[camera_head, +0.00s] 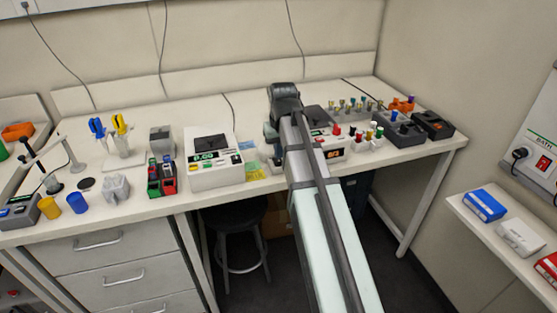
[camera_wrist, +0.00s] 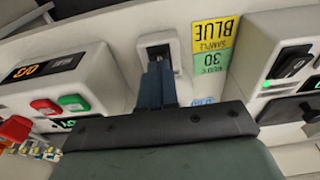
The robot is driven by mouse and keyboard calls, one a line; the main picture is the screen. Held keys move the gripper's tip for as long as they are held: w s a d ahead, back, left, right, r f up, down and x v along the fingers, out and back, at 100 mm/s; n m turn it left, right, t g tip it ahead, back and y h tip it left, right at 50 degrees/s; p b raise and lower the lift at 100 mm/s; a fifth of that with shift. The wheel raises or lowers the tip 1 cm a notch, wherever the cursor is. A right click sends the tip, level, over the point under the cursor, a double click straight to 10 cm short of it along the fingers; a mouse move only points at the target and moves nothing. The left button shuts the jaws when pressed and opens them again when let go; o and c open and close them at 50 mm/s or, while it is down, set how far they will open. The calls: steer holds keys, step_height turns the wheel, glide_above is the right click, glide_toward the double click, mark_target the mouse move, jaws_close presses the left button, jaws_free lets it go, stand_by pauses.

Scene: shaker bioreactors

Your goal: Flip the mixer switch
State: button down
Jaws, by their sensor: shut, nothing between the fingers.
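In the wrist view, a small pale housing with a dark recess (camera_wrist: 159,42) stands at the top middle; it looks like the switch box, but I cannot tell for sure. My gripper (camera_wrist: 158,68) is shut and empty, its blue-grey fingertips at the front of this recess. In the head view, my arm reaches over the bench and hides this housing; a white device with a red display (camera_head: 333,153) shows just right of the arm.
The wrist view shows that device's red and green buttons (camera_wrist: 73,103) on the left. Yellow and green labels (camera_wrist: 212,45) lie right of the fingers, beside another white device (camera_wrist: 285,60). In the head view, racks (camera_head: 400,130) stand right and a white instrument (camera_head: 213,160) left.

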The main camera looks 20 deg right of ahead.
steer(key=shift+f, duration=0.85)
stand_by(0.5)
steer(key=shift+r, duration=3.55)
